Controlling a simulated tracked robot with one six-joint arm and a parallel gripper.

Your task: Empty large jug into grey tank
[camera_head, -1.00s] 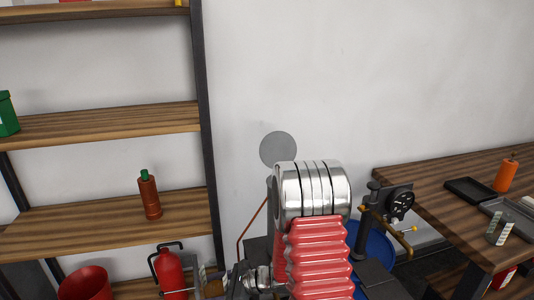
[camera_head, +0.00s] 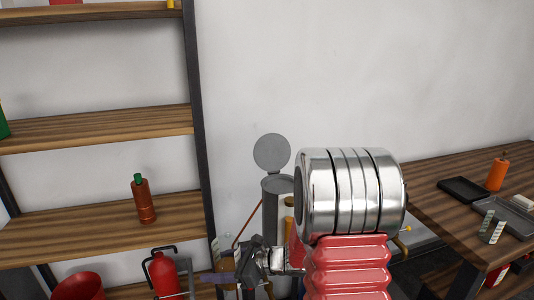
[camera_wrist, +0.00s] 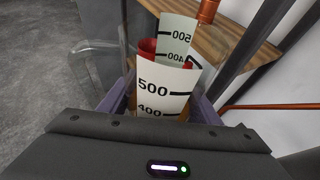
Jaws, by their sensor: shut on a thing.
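A clear jug (camera_wrist: 163,92) with white scale strips marked 400 and 500 is between the purple fingers of my gripper (camera_wrist: 163,104) in the wrist view. My gripper is shut on it. Whether liquid is inside cannot be told. In the head view my gripper (camera_head: 222,278) is low, left of the tank, and the jug is hard to make out there. The grey tank (camera_head: 276,190) is a tall cylinder, its round lid (camera_head: 271,152) raised behind its top. My red and chrome arm hides its lower part. The jug is apart from the tank's top.
A wooden shelf rack (camera_head: 95,128) stands at left, with a brown bottle (camera_head: 143,200). A red extinguisher (camera_head: 163,273) and a red bucket (camera_head: 78,286) are below. A wooden workbench (camera_head: 425,190) with trays (camera_head: 463,190) is at right.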

